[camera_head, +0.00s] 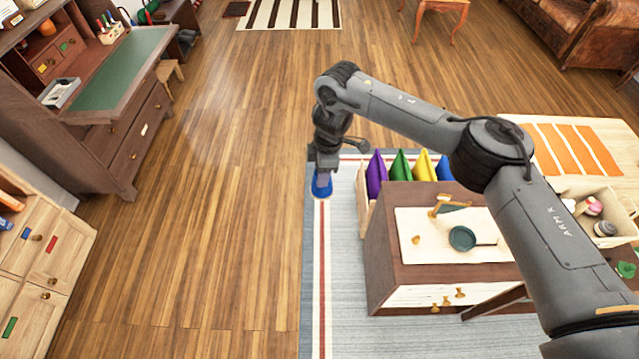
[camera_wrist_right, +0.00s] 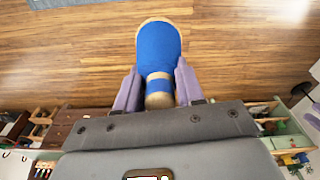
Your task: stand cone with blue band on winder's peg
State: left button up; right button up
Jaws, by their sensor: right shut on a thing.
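My right gripper (camera_head: 322,170) is shut on a cone wound with blue (camera_head: 322,187), held out over the rug, left of the brown table. In the right wrist view the cone (camera_wrist_right: 158,42) lies between the two pale fingers (camera_wrist_right: 157,78); it has a tan rim at its wide end and a blue band around its bare narrow part. On the table's pale board (camera_head: 410,258) are a small yellow-and-wood device (camera_head: 441,204), which may be the winder, a short peg (camera_head: 416,240) and a dark green disc (camera_head: 462,238). My left gripper is out of view.
A wooden crate (camera_head: 362,195) with purple, green, yellow and blue pointed things stands behind the table. A pale bin (camera_head: 612,239) with small items is at the right. Open wood floor (camera_head: 215,190) lies left of the rug (camera_head: 311,290).

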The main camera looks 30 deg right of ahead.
jog(key=s+d+f+p, duration=0.3)
jog(key=s+d+p, duration=0.3)
jog(key=d, duration=0.5)
jog(key=s+d+f+p, duration=0.2)
jog(key=s+d+p, duration=0.45)
jog(key=d, duration=0.35)
jog(key=s+d+f+p, duration=0.3)
jog(key=s, duration=0.4)
jog(key=shift+s+a+f+b, duration=0.1)
jog(key=shift+s+f+b, duration=0.1)
jog(key=shift+f+b, duration=1.2)
jog(key=shift+s+f+b, duration=0.25)
jog(key=shift+f+b, duration=0.9)
jog(key=shift+f, duration=0.4)
jog(key=shift+s+a+f+b, duration=0.1)
jog(key=shift+s+f+b, duration=0.1)
jog(key=shift+f+b, duration=1.2)
jog(key=shift+f, duration=0.15)
jog(key=o, duration=1.2)
